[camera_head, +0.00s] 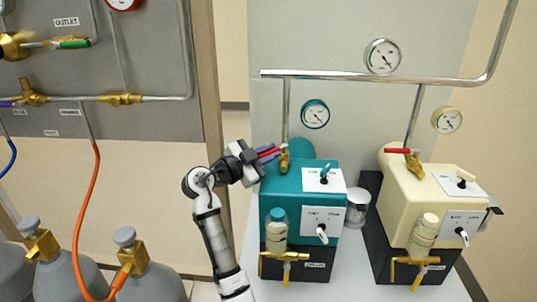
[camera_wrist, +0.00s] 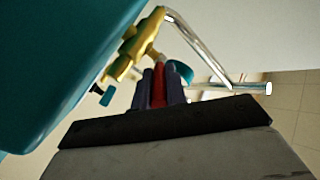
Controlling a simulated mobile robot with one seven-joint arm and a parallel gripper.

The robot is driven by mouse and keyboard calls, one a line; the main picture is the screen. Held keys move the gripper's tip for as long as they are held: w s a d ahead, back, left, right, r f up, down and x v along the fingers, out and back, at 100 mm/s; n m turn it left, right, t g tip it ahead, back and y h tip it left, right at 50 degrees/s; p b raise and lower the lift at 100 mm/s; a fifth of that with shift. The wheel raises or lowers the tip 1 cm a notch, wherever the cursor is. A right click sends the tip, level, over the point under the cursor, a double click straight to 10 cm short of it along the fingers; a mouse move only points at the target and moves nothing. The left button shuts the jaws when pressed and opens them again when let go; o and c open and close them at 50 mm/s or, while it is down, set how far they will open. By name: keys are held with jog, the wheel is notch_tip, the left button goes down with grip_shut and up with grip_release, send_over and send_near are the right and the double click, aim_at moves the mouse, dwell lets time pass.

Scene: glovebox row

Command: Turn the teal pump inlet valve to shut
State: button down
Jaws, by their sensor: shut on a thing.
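The teal pump (camera_head: 285,180) stands on the white bench in the head view, and its teal side fills the upper left of the wrist view (camera_wrist: 60,60). Its brass inlet valve (camera_head: 284,161) sits at the foot of an upright steel pipe, and the brass body also shows in the wrist view (camera_wrist: 135,45). The red valve handle (camera_wrist: 158,88) lies between my dark fingers. My gripper (camera_head: 268,153) comes from the left and is shut on this handle. In the head view the handle points left from the valve, roughly crosswise to the pipe; the fingers hide much of it.
A cream pump (camera_head: 415,190) with its own red-handled valve (camera_head: 400,151) stands to the right. A metal cup (camera_head: 357,208) is between the pumps. A steel pipe (camera_head: 330,74) runs above. Grey gas cylinders (camera_head: 150,285) and an orange hose (camera_head: 82,220) are at left.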

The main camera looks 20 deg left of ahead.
jog(key=c, duration=1.4)
grip_release()
jog(key=shift+w, duration=0.1)
jog(key=shift+c, duration=0.2)
jog(key=b+v, duration=0.3)
jog(key=v, duration=1.1)
jog(key=shift+c, duration=0.2)
